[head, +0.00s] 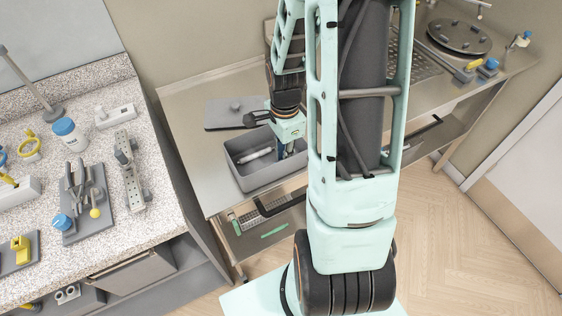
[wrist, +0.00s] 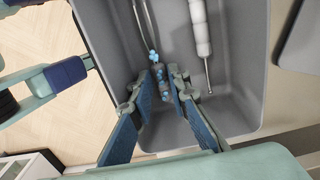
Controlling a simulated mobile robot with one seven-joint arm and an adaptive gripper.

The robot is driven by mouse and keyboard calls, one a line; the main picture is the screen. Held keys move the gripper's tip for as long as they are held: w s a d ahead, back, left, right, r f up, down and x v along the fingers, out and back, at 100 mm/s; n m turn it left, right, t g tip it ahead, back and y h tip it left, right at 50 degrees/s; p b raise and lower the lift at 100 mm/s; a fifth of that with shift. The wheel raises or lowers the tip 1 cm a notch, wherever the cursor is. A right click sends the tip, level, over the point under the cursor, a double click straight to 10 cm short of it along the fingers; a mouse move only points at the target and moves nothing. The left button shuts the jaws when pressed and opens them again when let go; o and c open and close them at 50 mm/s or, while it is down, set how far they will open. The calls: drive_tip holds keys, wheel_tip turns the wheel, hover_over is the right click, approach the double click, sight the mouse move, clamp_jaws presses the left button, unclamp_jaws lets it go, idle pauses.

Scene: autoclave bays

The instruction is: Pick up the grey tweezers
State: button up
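The grey tweezers (wrist: 144,18) lie in the grey bin, seen in the wrist view as two thin grey prongs running from the top edge down to a darker end with light-blue patches. My gripper (wrist: 165,74) reaches down into the bin, its blue-padded fingers parted on either side of that end. I cannot tell whether the pads touch it. In the head view my gripper (head: 284,150) is over the right part of the bin (head: 268,184), and the tweezers cannot be made out there.
A white pen-like tool (wrist: 200,28) with a thin metal tip lies in the bin, right of the tweezers. The bin walls stand close around my fingers. A grey lid-like plate (head: 228,114) lies on the steel table (head: 182,100) behind the bin. A speckled counter (head: 140,205) stands left.

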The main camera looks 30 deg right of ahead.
drive_tip(key=shift+f, duration=0.25)
drive_tip(key=shift+c, duration=0.4)
clamp_jaws()
drive_tip(key=shift+r, duration=0.1)
